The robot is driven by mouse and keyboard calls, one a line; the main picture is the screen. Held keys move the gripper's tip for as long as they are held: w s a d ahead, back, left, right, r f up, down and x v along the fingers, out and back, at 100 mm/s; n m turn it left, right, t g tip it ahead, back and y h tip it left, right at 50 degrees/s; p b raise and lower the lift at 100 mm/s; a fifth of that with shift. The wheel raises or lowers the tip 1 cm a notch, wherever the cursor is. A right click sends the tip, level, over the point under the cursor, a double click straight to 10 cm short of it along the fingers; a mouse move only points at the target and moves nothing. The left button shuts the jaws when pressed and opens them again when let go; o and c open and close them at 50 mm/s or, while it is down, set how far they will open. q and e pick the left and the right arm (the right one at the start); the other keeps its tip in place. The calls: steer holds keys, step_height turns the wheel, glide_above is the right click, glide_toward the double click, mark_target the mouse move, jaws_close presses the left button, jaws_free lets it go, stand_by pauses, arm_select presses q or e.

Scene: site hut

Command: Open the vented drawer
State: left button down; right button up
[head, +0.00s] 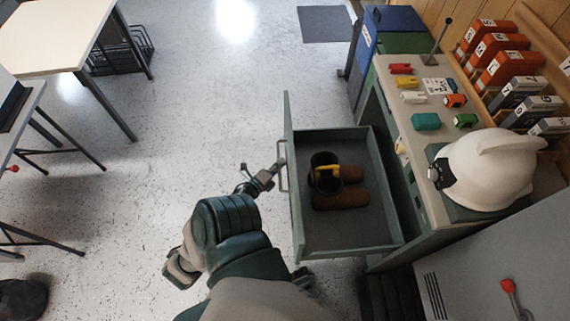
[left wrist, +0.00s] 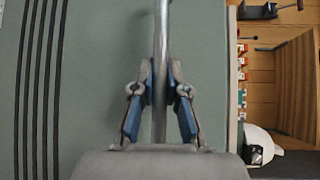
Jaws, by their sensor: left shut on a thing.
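The vented drawer (head: 323,232) is a grey-green drawer standing well out from the cabinet under the counter in the head view. In the left wrist view its front (left wrist: 90,80) fills the left and middle, with dark vent slots at the left. My left gripper (head: 278,166) is shut on the drawer's bar handle (head: 283,178). The handle (left wrist: 161,40) runs between the fingers of the left gripper (left wrist: 160,85) in the wrist view. Inside the drawer lie brown rounded items (head: 340,200) and a black cup-like thing with a yellow part (head: 326,178).
A counter (head: 405,125) with small coloured items and a white helmet (head: 490,165) stands behind the drawer. Binders (head: 500,68) line the wall. A blue-lidded bin (head: 395,18) stands beyond. Tables (head: 60,35) stand at the left; the floor between is clear.

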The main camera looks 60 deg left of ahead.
arm_select(q)
steer(key=shift+s+a, duration=0.1)
steer(key=c, duration=1.3)
jaws_free()
steer(key=shift+o, duration=0.6)
steer(key=shift+a+f, duration=0.1)
steer(key=shift+a, duration=0.05)
steer(key=v, duration=1.1)
steer(key=shift+s, duration=0.4)
